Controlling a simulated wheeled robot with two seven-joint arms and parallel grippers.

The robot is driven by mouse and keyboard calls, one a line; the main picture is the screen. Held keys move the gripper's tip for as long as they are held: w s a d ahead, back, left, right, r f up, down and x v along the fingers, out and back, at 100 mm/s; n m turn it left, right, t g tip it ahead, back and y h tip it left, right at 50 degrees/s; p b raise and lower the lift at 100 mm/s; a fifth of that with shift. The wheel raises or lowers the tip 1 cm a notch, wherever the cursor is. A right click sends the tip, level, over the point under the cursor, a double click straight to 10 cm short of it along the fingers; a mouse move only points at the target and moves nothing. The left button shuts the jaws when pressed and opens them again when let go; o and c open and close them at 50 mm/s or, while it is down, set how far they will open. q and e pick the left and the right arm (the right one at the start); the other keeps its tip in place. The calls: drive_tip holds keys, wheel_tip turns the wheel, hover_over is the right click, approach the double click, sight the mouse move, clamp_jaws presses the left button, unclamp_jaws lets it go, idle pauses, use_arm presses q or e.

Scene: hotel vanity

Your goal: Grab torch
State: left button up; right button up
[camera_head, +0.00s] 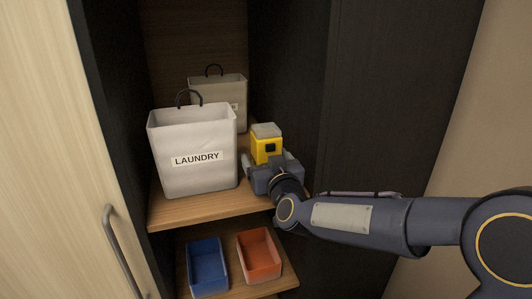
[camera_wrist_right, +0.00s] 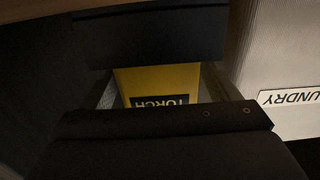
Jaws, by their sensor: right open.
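The torch (camera_head: 267,146) is a yellow block with a grey top and a dark patch on its front. It stands upright on the upper shelf, right of the front laundry bag. My right gripper (camera_head: 267,160) is at the torch's near side, open, with one finger to each side of it. In the right wrist view the yellow torch (camera_wrist_right: 156,80), with an upside-down TORCH label, shows between the fingers. Its lower part is hidden by the gripper in the head view. Whether the fingers touch it I cannot tell. My left gripper is not in view.
A white laundry bag (camera_head: 195,140) stands close left of the gripper, with a second bag (camera_head: 222,90) behind it. A dark cabinet wall (camera_head: 300,100) is close on the right. A blue bin (camera_head: 207,267) and an orange bin (camera_head: 259,256) sit on the lower shelf (camera_head: 283,284).

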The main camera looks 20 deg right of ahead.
drive_tip(key=c, duration=1.2)
drive_tip(key=shift+w, duration=0.1)
